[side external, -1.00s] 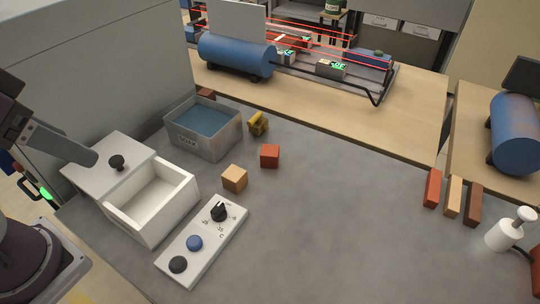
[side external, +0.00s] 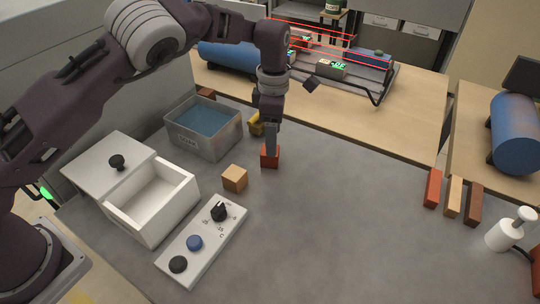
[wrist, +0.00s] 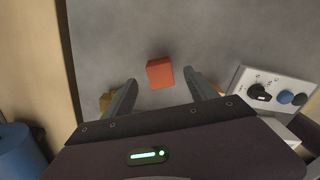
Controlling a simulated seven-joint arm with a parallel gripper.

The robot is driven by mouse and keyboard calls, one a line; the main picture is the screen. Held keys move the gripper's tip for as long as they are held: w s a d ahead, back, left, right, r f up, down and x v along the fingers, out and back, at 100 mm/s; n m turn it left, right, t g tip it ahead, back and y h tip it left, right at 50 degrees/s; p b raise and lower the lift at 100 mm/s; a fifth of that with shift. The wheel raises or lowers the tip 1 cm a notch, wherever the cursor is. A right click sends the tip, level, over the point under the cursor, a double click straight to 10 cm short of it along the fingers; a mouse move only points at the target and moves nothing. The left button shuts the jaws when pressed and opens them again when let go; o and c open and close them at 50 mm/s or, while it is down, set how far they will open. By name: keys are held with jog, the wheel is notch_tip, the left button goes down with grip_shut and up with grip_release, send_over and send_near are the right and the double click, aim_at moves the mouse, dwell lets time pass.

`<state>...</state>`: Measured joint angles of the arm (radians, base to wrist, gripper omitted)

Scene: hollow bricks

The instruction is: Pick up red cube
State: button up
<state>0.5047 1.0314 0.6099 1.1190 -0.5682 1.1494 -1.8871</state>
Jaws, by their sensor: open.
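The red cube (side external: 270,161) sits on the grey tabletop, right of the wooden cube (side external: 235,178). My gripper (side external: 271,150) points down over the red cube, and its fingers cover part of the cube in the side view. In the wrist view the red cube (wrist: 160,73) shows whole, just beyond the gap between the two spread fingertips of my gripper (wrist: 160,80). The gripper is open and empty. I cannot tell whether a finger touches the cube.
A grey bin with blue contents (side external: 184,142) and a yellow object (side external: 256,124) stand near the gripper. A white open box (side external: 125,208) and a control panel (side external: 203,240) are at front left. Several bricks (side external: 453,196) lie at right. The middle right of the table is clear.

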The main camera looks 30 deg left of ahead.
jog(key=f, duration=0.6)
jog(key=shift+s+a, duration=0.15)
jog(key=shift+a, duration=0.2)
jog(key=shift+r, duration=0.1)
grip_shut()
